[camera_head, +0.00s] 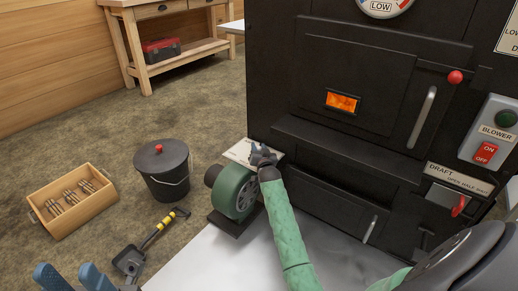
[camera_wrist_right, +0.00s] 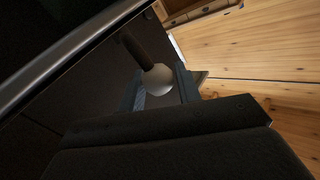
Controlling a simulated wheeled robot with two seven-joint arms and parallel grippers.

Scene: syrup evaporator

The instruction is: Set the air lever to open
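My right gripper (camera_head: 263,155) is at the end of the green arm, over the green blower (camera_head: 236,190) at the stove's lower left corner. A pale label plate (camera_head: 238,152) lies just beside it. In the right wrist view, a dark handle with a pale rounded knob (camera_wrist_right: 158,81) sits between the spread fingers of the gripper (camera_wrist_right: 160,92). It appears to be the air lever; its set position cannot be read. I cannot see firm contact with the fingers. My left gripper (camera_head: 72,277) is open and empty at the bottom left edge.
The black evaporator (camera_head: 330,60) fills the right side, with a draft lever (camera_head: 458,205) and blower switch box (camera_head: 490,132). A lidded bucket (camera_head: 162,168), wooden crate (camera_head: 75,200) and shovel (camera_head: 150,240) stand or lie on the floor at left. A workbench (camera_head: 150,60) is farther back.

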